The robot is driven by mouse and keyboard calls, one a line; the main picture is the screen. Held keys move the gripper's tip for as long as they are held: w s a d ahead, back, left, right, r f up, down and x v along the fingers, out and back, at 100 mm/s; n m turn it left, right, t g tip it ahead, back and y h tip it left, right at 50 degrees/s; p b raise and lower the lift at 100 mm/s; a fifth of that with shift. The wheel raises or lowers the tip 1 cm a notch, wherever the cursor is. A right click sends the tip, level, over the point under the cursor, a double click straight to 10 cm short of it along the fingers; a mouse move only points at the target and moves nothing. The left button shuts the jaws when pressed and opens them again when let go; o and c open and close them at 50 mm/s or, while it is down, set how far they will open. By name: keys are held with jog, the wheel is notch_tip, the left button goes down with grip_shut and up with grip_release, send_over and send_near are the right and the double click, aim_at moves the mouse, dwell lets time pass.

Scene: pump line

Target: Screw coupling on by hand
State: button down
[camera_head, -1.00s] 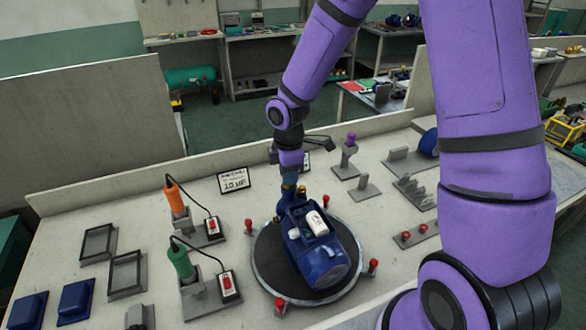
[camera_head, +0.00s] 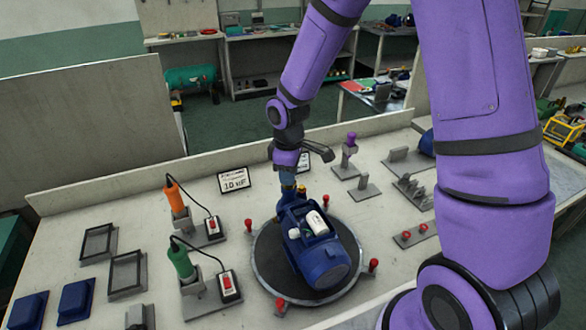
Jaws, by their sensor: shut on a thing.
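A blue pump (camera_head: 322,258) with a white box on top lies on a round dark turntable (camera_head: 268,272) on the bench. Brass-coloured fittings (camera_head: 301,192) show at its far end. My gripper (camera_head: 287,182) points down at that far end, just above the pump. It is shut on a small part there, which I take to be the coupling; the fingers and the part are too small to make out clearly. Whether the part touches the pump's thread cannot be told.
Red-topped posts (camera_head: 373,265) stand around the turntable. An orange-handled tool (camera_head: 176,196) and a green-handled tool (camera_head: 182,260) stand in holders at left, with corded switch boxes. A sign (camera_head: 234,180) stands behind. Grey fixtures (camera_head: 364,189) occupy the right; trays (camera_head: 97,243) lie at far left.

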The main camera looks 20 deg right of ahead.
jog(key=c, duration=1)
grip_release()
jog(key=shift+c, duration=0.2)
jog(key=shift+n, duration=1.8)
jog(key=n, duration=0.3)
jog(key=shift+n, duration=1.9)
